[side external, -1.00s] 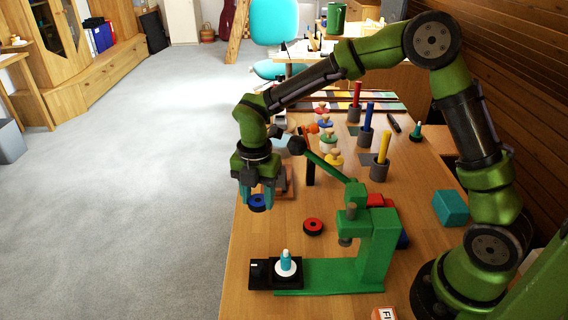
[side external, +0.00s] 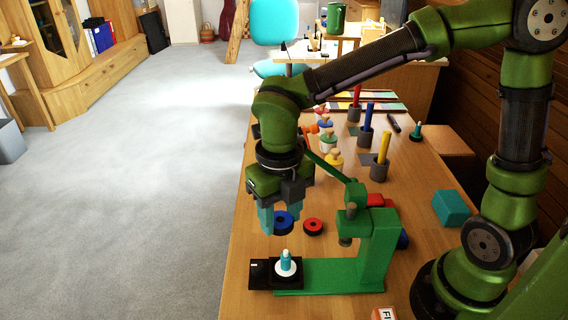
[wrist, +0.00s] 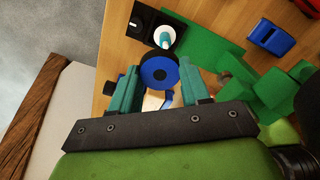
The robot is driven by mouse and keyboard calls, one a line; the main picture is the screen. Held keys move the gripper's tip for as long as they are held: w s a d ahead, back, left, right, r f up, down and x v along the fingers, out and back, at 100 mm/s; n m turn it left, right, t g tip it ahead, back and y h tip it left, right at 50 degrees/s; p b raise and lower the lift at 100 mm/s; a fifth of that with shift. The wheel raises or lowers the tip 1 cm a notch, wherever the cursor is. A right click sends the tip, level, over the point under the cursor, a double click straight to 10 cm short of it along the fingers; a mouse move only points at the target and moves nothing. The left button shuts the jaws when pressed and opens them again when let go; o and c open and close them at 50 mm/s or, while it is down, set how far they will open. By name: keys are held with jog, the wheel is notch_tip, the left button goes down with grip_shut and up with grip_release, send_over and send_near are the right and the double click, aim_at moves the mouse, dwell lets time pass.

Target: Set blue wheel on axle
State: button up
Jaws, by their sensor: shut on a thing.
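My gripper (side external: 281,221) is shut on the blue wheel (side external: 284,223), holding it above the table's left part. In the wrist view the blue wheel (wrist: 159,72) sits between the teal fingertips, its dark centre hole showing. The axle (side external: 286,260) is a teal peg standing upright on a white disc on a black block (side external: 260,274), at the left end of the green press base. In the side view the wheel is above and slightly behind the axle, apart from it. In the wrist view the axle (wrist: 165,37) shows just beyond the wheel's edge.
The green press (side external: 370,240) with its raised lever stands right of the axle. A red wheel (side external: 313,226) lies on the table behind the press base. Coloured posts (side external: 381,150) and a teal block (side external: 450,208) stand farther right.

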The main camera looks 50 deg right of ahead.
aim_at(286, 250)
jog(key=shift+s+d+f+n, duration=0.35)
jog(key=shift+f+n, duration=0.05)
jog(key=shift+f, duration=3.6)
jog(key=o, duration=1.1)
jog(key=shift+r, duration=0.1)
jog(key=shift+r, duration=3.7)
jog(key=shift+r, duration=0.1)
